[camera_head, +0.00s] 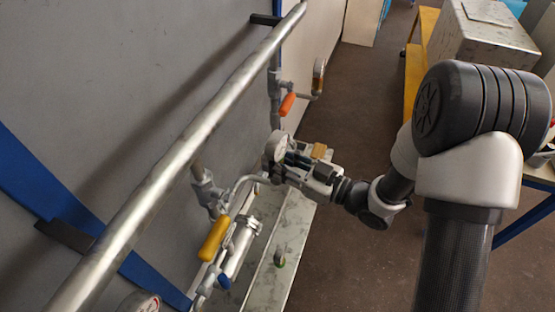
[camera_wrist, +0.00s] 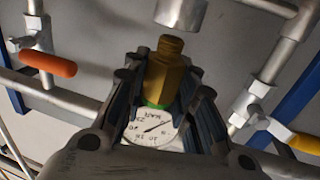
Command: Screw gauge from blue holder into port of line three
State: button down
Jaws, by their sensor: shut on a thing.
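My gripper (camera_head: 292,163) is shut on a gauge (camera_head: 276,147) with a round white dial. In the wrist view the gauge's dial (camera_wrist: 152,132) lies between the fingers of my gripper (camera_wrist: 165,103). Its brass threaded stem (camera_wrist: 166,72), with a green band at its base, points up the picture. A grey round port (camera_wrist: 180,12) is just beyond the stem's end, a little to the right, with a visible gap in the picture. I cannot make out the blue holder, nor which line carries this port.
A valve with an orange handle (camera_head: 287,104) and one with a yellow handle (camera_head: 213,240) flank my gripper. Another gauge (camera_head: 318,76) stands on the far line, and one (camera_head: 140,302) at the bottom edge. A long silver pipe (camera_head: 170,175) runs along the grey wall.

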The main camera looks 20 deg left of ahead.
jog(key=shift+f, duration=0.2)
jog(key=shift+f+b, duration=0.8)
jog(key=shift+b, duration=0.05)
jog(key=m+t+h, duration=0.1)
jog(key=t, duration=0.1)
jog(key=m+t+h, duration=0.1)
jog(key=m+t, duration=0.1)
jog(key=shift+s+a+t, duration=0.15)
jog(key=shift+t, duration=0.15)
jog(key=shift+m+t+h, duration=0.5)
jog(key=shift+m+t, duration=0.1)
jog(key=shift+m, duration=0.1)
jog(key=shift+m+t+h, duration=0.4)
jog(key=shift+t, duration=0.2)
jog(key=c, duration=1.2)
grip_release()
jog(key=shift+c, duration=0.8)
